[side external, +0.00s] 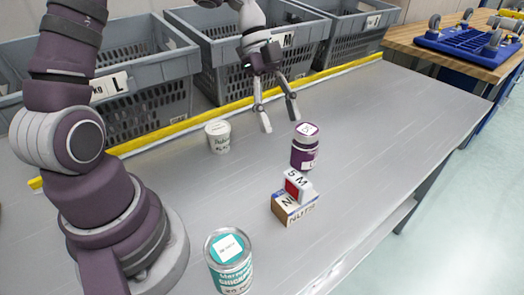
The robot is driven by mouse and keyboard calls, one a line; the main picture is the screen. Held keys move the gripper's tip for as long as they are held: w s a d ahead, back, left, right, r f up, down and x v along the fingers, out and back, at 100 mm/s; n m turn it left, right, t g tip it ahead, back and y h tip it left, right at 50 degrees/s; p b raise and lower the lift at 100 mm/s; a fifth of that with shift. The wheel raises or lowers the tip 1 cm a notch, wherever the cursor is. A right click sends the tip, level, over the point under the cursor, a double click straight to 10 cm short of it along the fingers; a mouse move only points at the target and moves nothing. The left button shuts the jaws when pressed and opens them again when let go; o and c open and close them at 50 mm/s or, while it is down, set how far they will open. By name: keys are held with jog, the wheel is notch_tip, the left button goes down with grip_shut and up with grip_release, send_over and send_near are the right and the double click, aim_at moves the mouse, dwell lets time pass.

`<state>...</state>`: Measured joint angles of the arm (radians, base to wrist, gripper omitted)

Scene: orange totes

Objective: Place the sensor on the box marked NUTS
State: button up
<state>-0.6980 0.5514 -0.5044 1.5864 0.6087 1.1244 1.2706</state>
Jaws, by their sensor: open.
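A small brown and white box (297,212) with NUTS lettering stands on the grey table right of centre. A small white and red block (298,186), apparently the sensor, rests on top of this box; its label is partly legible. My gripper (280,117) is open and empty, fingers pointing down. It is above the table, beyond the box and block and apart from them.
A purple jar (305,147) with a white-labelled lid stands just behind the box. A white can (218,137) is left of my gripper, and a teal can (230,262) is at the front. Grey crates (112,85) line the back behind a yellow strip (150,139). The right table side is clear.

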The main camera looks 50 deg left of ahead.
jog(key=s+a+r+n+t+y, duration=0.1)
jog(key=s+r+n+t+y, duration=0.1)
jog(key=s+n, duration=0.3)
jog(key=s+a+r+n+t+y, duration=0.1)
jog(key=s+r+n+t+y, duration=0.1)
jog(key=n, duration=1.1)
jog(key=s+t+y, duration=0.1)
jog(key=s+y, duration=0.1)
jog(key=s, duration=0.1)
jog(key=shift+s+a+r+t, duration=0.2)
jog(key=shift+s+r+t, duration=0.1)
jog(key=shift+r, duration=0.1)
